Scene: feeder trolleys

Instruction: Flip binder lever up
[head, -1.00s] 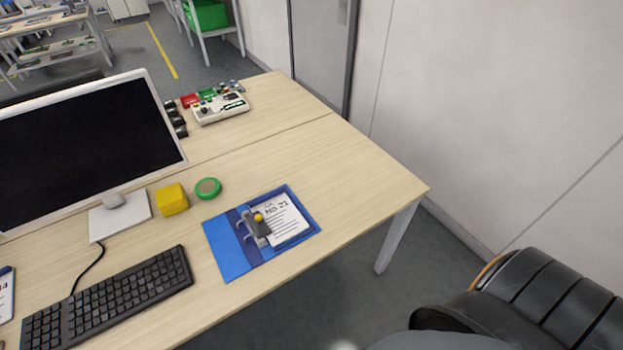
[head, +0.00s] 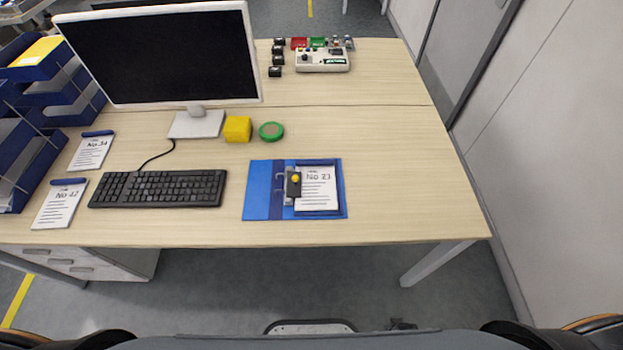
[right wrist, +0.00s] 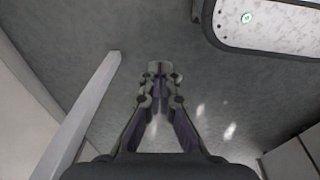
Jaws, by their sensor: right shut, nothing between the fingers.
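The blue binder (head: 263,188) lies open on the desk in the head view, right of the keyboard. A white page marked No 23 (head: 319,192) lies on its right side. The metal ring mechanism with a dark lever (head: 293,186) and a yellow knob (head: 296,179) sits at the page's left edge. My right gripper (right wrist: 160,70) shows in the right wrist view with its fingers together and empty, over the grey floor and away from the binder. My left gripper is in neither current view.
A keyboard (head: 158,189), monitor (head: 160,55), yellow cube (head: 237,129) and green tape roll (head: 271,131) stand on the desk (head: 400,190). Note cards (head: 60,204) and blue trays (head: 40,150) are at left. Desk right of the binder is clear. A wall (head: 550,130) is at right.

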